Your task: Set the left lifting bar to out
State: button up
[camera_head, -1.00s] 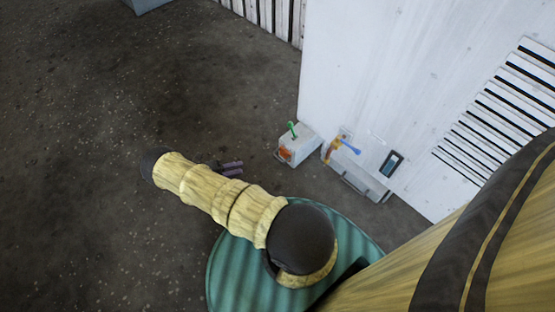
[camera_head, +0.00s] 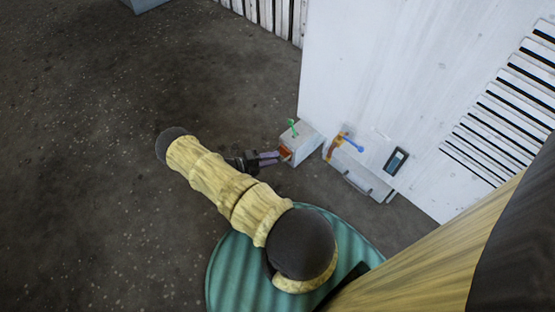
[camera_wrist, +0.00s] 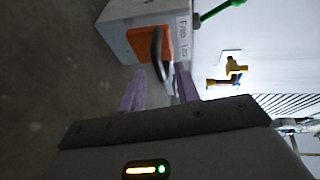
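A light grey box (camera_head: 310,139) stands on the floor against the white housing. An orange plate (camera_wrist: 150,44) on its side carries a curved dark bar (camera_wrist: 157,52), which seems to be the lifting bar. In the wrist view the bar's lower end shows between the two purple fingertips of my gripper (camera_wrist: 161,76). My gripper is open, its fingers on either side of the bar in the picture; I cannot tell whether they touch it. In the head view my gripper (camera_head: 277,156) points right at the orange side of the box, and the bar is too small to make out.
A green lever (camera_head: 293,127) rises from the box. To the right, a second light box (camera_head: 362,178) has an orange-yellow part (camera_head: 333,147) and a blue-ended lever (camera_head: 354,145). The white housing wall (camera_head: 390,70) is behind. Floor on the left is clear.

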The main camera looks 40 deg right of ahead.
jog(key=shift+b+x, duration=0.35)
jog(key=shift+x, duration=1.15)
grip_shut()
jog(key=shift+a, duration=0.15)
jog(key=a, duration=0.5)
jog(key=s+a, duration=0.1)
jog(key=a, duration=0.4)
jog(key=a+p, duration=0.1)
jog(key=a, duration=0.4)
jog(key=shift+s+a, duration=0.15)
jog(key=shift+a, duration=0.05)
